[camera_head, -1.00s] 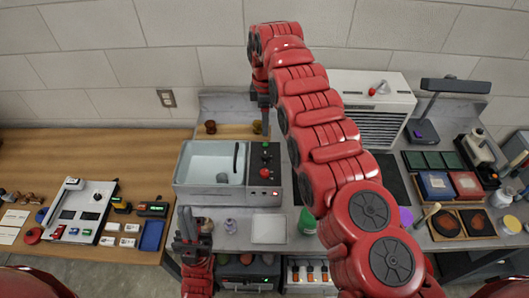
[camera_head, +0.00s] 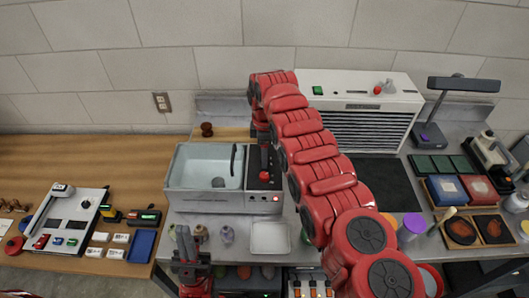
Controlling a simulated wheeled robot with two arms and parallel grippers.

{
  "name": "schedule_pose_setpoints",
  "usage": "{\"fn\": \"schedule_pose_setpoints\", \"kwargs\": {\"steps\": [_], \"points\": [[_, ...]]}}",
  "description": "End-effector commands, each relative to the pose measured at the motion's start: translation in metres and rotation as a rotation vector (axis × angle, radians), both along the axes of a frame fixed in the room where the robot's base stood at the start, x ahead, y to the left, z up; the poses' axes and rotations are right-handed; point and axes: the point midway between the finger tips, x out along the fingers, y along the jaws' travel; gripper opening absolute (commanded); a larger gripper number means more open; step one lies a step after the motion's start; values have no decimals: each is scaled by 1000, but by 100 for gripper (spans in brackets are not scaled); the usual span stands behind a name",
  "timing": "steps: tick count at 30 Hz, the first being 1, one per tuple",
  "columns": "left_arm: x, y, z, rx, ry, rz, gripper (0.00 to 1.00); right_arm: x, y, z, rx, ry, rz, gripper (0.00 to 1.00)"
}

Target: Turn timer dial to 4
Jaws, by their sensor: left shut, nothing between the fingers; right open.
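The bath unit (camera_head: 205,202) has a pale basin on its left and a dark control panel (camera_head: 255,189) on its right. My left gripper (camera_head: 187,250) is shut and empty, in front of the bath unit near the bench's front edge.
A white tray (camera_head: 270,238) and small jars (camera_head: 227,235) stand in front of the bath unit. A white vented cabinet (camera_head: 365,115) stands behind right. A wooden table (camera_head: 95,160) with a white board is at left. My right arm hides the middle of the bench.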

Motion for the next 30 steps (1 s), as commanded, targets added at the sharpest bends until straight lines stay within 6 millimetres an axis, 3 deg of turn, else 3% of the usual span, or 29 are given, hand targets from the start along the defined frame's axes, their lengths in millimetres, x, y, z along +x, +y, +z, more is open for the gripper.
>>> {"fn": "schedule_pose_setpoints", "kwargs": {"steps": [4,15,23,30], "points": [[0,0,-1,0,0,0,0,0,0,0,0,0,0,66],[0,0,-1,0,0,0,0,0,0,0,0,0,0,0],[0,0,-2,0,0,0,0,0,0,-1,1,-1,-6,0],[0,0,-16,0,0,0,0,1,0,-4,1,-4,-77,0]]}}
